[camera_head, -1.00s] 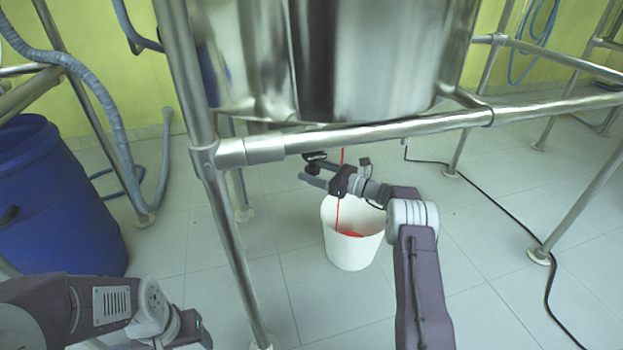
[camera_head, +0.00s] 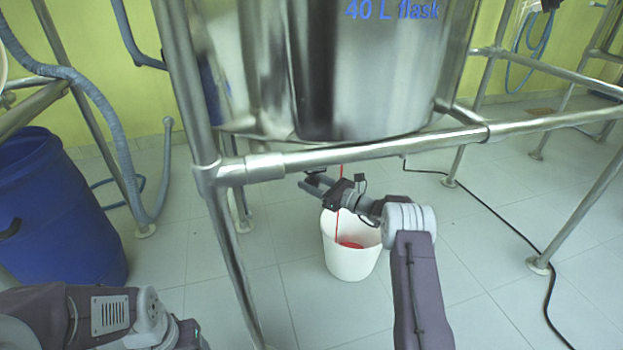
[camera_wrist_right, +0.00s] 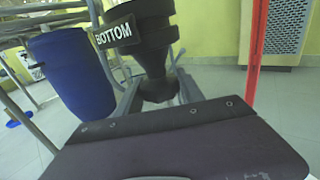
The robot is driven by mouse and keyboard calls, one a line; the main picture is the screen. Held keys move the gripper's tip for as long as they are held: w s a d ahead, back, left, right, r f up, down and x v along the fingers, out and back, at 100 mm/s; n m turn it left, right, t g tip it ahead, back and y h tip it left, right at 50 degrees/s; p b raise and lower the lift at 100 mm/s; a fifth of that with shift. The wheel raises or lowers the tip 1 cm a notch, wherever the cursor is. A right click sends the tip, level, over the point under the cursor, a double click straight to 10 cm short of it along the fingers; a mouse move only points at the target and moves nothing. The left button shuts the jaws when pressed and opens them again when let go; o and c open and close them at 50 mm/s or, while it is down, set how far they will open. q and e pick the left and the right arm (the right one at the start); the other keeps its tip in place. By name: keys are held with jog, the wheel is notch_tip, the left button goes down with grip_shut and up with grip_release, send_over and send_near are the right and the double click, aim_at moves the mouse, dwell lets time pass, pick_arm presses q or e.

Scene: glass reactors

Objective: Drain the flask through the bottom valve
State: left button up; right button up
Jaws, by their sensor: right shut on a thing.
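The steel 40 L flask (camera_head: 350,70) hangs in the pipe frame, its label partly cut off at the top of the head view. A thin red stream (camera_head: 341,190) falls below it into a white bucket (camera_head: 350,262), where red liquid (camera_head: 350,244) shows. My right gripper (camera_head: 308,184) is under the frame's front bar, above the bucket. In the right wrist view it is shut on the black bottom valve (camera_wrist_right: 155,60), which bears a "BOTTOM" label; the red stream (camera_wrist_right: 256,50) passes beside it at the right. My left gripper's fingertips are not visible; only the left arm shows at lower left.
The frame's front bar (camera_head: 400,148) and its leg (camera_head: 228,240) stand close to my right arm. A blue barrel (camera_head: 60,215) with a grey hose is at left.

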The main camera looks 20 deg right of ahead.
jog(key=m+t+h+p, duration=0.2)
jog(key=h, duration=0.1)
jog(key=shift+a, duration=0.1)
jog(key=shift+m+t+h, duration=0.3)
jog(key=shift+m+h, duration=0.3)
jog(key=shift+h, duration=0.1)
jog(key=shift+f+m+h+b, duration=0.2)
jog(key=shift+m+h+b, duration=0.1)
jog(key=shift+h, duration=0.1)
jog(key=m+h+b, duration=0.1)
jog(key=b, duration=0.2)
jog(key=m+t+h+b, duration=0.1)
jog(key=h+b, duration=0.1)
jog(key=b, duration=0.1)
jog(key=shift+f, duration=0.2)
jog(key=shift+d+r+h+b, duration=0.2)
jog(key=shift+r+h+b, duration=0.1)
jog(key=shift+b, duration=0.45)
jog(key=shift+m, duration=0.3)
jog(key=o, duration=1.4)
jog(key=shift+d, duration=0.1)
